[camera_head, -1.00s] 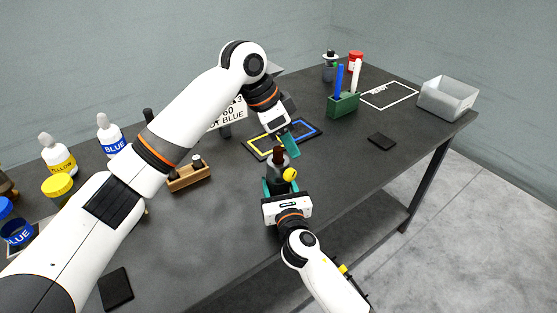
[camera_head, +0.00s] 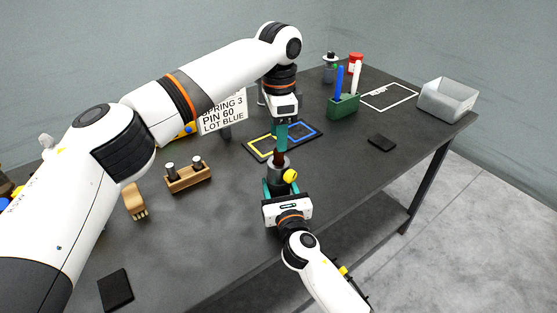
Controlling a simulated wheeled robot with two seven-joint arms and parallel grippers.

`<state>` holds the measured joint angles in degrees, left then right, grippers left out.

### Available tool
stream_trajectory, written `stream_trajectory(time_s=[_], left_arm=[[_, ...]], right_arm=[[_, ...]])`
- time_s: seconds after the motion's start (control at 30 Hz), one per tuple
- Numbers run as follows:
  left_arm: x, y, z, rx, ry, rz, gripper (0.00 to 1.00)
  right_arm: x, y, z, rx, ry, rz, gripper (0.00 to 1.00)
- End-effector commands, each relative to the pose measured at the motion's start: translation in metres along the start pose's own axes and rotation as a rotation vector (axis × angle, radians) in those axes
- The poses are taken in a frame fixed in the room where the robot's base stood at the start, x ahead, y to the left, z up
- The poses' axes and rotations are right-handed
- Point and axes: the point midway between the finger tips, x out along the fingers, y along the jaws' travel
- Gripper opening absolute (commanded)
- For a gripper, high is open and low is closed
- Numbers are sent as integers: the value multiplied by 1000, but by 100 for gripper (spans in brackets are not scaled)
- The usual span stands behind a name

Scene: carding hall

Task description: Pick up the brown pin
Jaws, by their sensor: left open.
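The brown pin (camera_head: 278,157) stands upright in the top of a grey cylindrical holder (camera_head: 278,172) with a yellow knob (camera_head: 290,176). My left gripper (camera_head: 281,148) points straight down, its teal fingers at the pin's upper end. The fingers are seen edge-on and hide part of the pin; the gripper is open, and I cannot tell whether it touches the pin. My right gripper (camera_head: 279,187) comes from the near edge, with teal fingers on both sides of the grey holder, shut on it.
Behind stand a mat with yellow and blue frames (camera_head: 257,153), a sign (camera_head: 222,113) and a green rack (camera_head: 343,107) with a blue and a white marker. A grey bin (camera_head: 447,99) is far right.

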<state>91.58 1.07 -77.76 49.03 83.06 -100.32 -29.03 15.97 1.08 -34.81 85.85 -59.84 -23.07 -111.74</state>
Motion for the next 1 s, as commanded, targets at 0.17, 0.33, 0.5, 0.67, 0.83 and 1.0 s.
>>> stream_trajectory(time_s=[0.17, 0.33, 0.5, 0.67, 0.83, 1.0], left_arm=[[20, 0, -2, -1, 2, -1, 47], [44, -1, -2, -1, 1, 0, 47], [54, -1, -2, -1, -1, -1, 47], [53, -1, -2, -2, -1, 0, 47], [53, -1, -2, -2, -1, 0, 21], [53, -1, -2, -2, -1, 0, 0]], right_arm=[[0, 0, 1, -1, -2, 1, 13], [0, 0, 1, -1, -2, 1, 13], [0, 0, 1, -1, -2, 1, 13], [0, 0, 1, -1, -2, 1, 13], [0, 0, 1, -1, -2, 1, 13], [0, 0, 1, -1, -2, 1, 13]])
